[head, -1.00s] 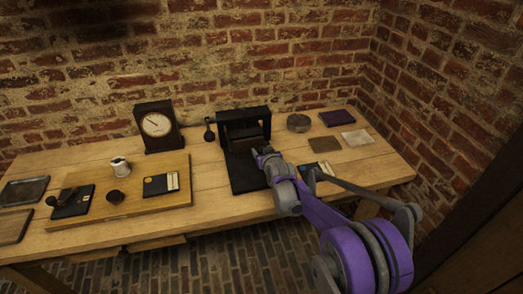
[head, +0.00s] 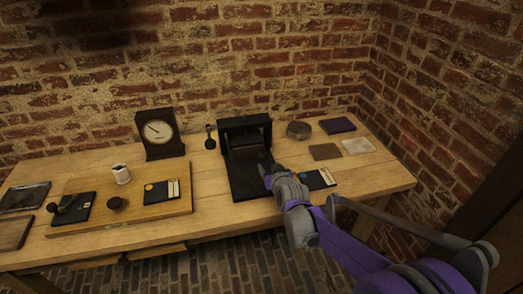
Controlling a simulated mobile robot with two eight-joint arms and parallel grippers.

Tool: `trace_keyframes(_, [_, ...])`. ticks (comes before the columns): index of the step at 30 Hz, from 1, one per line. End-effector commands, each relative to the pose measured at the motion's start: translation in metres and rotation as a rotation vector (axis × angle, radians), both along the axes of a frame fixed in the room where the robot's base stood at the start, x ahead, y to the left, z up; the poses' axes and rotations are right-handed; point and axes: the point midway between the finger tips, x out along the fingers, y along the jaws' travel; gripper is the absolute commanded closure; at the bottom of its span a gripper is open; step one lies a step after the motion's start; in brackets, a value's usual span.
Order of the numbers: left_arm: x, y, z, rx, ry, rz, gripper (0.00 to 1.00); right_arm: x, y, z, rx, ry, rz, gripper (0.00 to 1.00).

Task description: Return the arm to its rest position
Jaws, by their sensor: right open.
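My right arm, purple and grey, comes in from the lower right in the head view. Its gripper (head: 266,170) is over the front part of the black press-like device (head: 246,182), near its right edge. The gripper is open, and I see nothing held in it. I cannot tell whether the fingers touch the device. My left gripper is not in view.
The wooden table (head: 222,213) stands against brick walls. A clock (head: 159,132), a wooden board (head: 140,213) with a white cup (head: 121,173), a round tin (head: 299,130) and a dark card (head: 318,179) are on it.

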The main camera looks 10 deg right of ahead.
Motion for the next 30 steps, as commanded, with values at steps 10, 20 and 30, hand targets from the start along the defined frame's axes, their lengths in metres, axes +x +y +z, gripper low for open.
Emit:
trace_keyframes(10, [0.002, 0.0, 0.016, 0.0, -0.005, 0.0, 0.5, -0.049, 0.003, 0.024, 0.001, 0.098, 0.011, 0.39])
trace_keyframes(20, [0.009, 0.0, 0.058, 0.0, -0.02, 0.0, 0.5, -0.221, 0.004, 0.05, 0.002, 0.419, 0.012, 0.39])
trace_keyframes(30, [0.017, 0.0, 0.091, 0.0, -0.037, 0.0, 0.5, -0.36, -0.003, 0.033, -0.01, 0.673, -0.024, 0.39])
